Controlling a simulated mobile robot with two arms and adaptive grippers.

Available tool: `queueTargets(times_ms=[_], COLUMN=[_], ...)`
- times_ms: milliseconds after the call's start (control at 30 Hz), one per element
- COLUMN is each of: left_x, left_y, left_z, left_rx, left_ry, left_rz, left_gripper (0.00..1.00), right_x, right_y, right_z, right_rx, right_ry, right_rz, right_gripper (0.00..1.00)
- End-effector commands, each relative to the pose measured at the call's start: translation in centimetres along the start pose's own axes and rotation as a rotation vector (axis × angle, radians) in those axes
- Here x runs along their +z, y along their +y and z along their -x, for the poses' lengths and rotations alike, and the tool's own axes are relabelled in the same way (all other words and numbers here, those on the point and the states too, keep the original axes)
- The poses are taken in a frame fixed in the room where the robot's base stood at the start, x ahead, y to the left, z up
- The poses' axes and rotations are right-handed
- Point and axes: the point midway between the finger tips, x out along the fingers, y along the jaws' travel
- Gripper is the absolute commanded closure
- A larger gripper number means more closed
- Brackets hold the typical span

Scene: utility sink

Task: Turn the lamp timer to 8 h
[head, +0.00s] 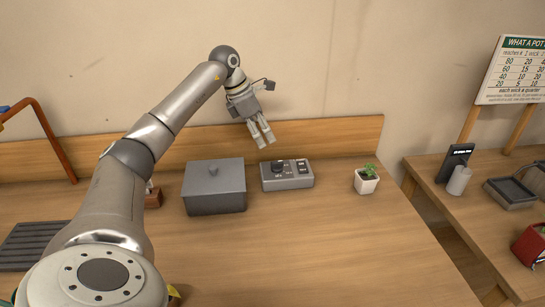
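The lamp timer (287,175) looks to be the small grey box on the wooden bench, near the backboard. It has a round dark dial (278,167) on its left part and small dark parts on its right. The dial's markings are too small to read. My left gripper (267,144) hangs above and slightly left of the timer, fingers pointing down. Its two fingers are apart with nothing between them, and it does not appear to touch the timer. My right gripper is not in view.
A grey lidded box (214,187) stands left of the timer. A small potted plant (366,179) stands to its right. The bench in front is clear. A second table at right holds a dark tray (512,193), a grey cylinder (459,181) and a red object (530,245).

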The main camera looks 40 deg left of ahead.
Motion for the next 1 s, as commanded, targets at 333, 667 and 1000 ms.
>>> queueTargets(times_ms=[333,667,1000], left_x=[0.0,0.0,0.0], left_y=[-0.1,0.0,0.0], left_z=[-5.3,-9.9,-10.6], left_rx=[-0.005,-0.002,0.0], left_ry=[0.003,0.001,0.0], left_rz=[0.001,0.001,0.001], left_gripper=[0.64,0.64,0.64], right_x=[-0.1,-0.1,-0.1], right_y=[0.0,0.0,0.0], right_z=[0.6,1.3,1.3], right_rx=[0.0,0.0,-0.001], right_ry=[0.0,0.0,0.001], right_rz=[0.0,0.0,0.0], right_gripper=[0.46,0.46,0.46])
